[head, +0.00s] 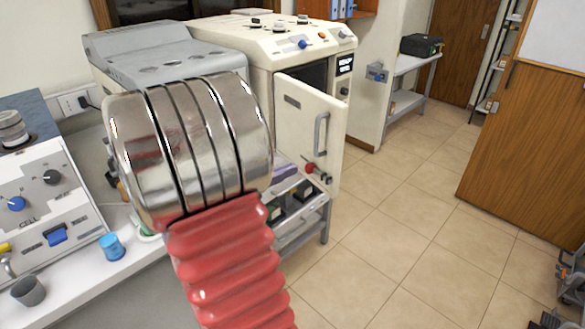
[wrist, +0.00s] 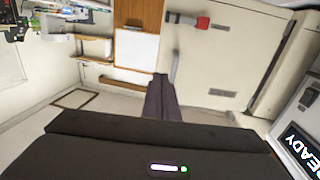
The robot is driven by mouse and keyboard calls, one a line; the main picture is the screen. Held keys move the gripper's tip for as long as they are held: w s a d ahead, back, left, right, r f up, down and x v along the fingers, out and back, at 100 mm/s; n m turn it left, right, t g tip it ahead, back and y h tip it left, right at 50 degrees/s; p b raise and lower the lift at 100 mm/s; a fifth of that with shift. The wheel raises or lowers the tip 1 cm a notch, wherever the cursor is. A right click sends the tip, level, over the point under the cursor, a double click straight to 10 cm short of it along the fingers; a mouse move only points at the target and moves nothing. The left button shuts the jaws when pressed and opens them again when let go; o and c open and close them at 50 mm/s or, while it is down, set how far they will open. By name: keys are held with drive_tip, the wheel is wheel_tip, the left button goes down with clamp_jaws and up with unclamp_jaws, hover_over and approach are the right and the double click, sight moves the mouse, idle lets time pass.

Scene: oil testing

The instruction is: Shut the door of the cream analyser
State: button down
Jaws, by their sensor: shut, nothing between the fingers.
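The cream analyser (head: 290,42) stands at the back of the head view. Its door (head: 291,125) stands open, swung out from the body, and a dark opening shows above its top edge. A grey bar handle (head: 321,135) and a red knob (head: 310,168) are on the door face. In the wrist view the door (wrist: 220,65) fills the right side, with the handle (wrist: 175,66) and red knob (wrist: 203,23). My gripper (wrist: 160,78) is shut and empty, its tips near the handle in the picture; contact cannot be told. The head view does not show my gripper.
A grey machine (head: 165,55) stands left of the analyser. A bench panel with knobs (head: 40,190), a blue cup (head: 111,247) and a grey cup (head: 28,291) are at the left. Open tiled floor (head: 400,220) lies right of the door, up to a wooden partition (head: 530,160).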

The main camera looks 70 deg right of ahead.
sight(335, 151)
drive_tip(key=x, duration=1.2)
drive_tip(key=shift+s+d, duration=0.25)
drive_tip(key=shift+d, duration=0.1)
